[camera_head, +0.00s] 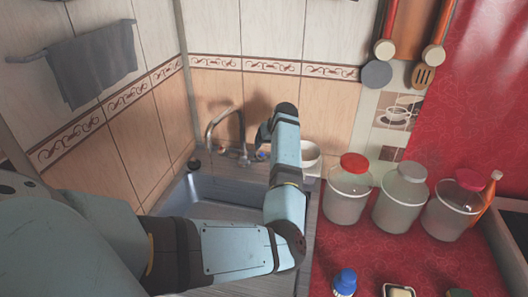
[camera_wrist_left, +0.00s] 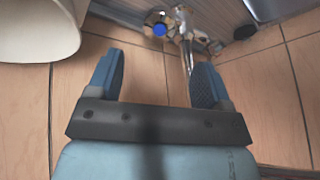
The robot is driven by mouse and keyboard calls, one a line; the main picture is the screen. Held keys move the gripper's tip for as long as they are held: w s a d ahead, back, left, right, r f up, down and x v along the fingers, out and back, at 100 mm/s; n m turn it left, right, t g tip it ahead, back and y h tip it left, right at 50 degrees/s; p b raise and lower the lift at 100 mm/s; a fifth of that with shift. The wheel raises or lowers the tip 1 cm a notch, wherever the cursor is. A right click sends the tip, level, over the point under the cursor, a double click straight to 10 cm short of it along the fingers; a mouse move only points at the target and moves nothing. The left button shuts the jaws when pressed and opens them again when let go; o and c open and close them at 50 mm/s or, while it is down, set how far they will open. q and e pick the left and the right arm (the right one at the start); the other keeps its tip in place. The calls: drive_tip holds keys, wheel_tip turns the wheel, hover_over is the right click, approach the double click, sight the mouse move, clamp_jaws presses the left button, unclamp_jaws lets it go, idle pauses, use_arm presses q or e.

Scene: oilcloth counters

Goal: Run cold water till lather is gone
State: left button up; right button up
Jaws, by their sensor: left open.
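The curved metal faucet (camera_head: 212,128) stands at the back edge of the grey sink (camera_head: 180,197). No water stream or lather can be made out. A blue-marked tap handle (camera_wrist_left: 159,29) shows in the left wrist view beside the metal faucet body (camera_wrist_left: 182,22). My left gripper (camera_wrist_left: 160,68) is open and empty, its two blue fingers spread apart, with the handle beyond the fingertips and not between them. In the head view my left arm reaches over the sink's right side and hides the gripper's fingers. My right gripper is not in view.
A white bowl (camera_head: 310,154) stands right of the faucet; its rim also shows close in the left wrist view (camera_wrist_left: 35,30). Three lidded jars (camera_head: 346,200) and a blue-capped bottle (camera_head: 344,282) are on the red counter. A tiled wall closes off the back.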

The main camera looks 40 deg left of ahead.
use_arm(q)
drive_tip(key=shift+v, duration=2.3)
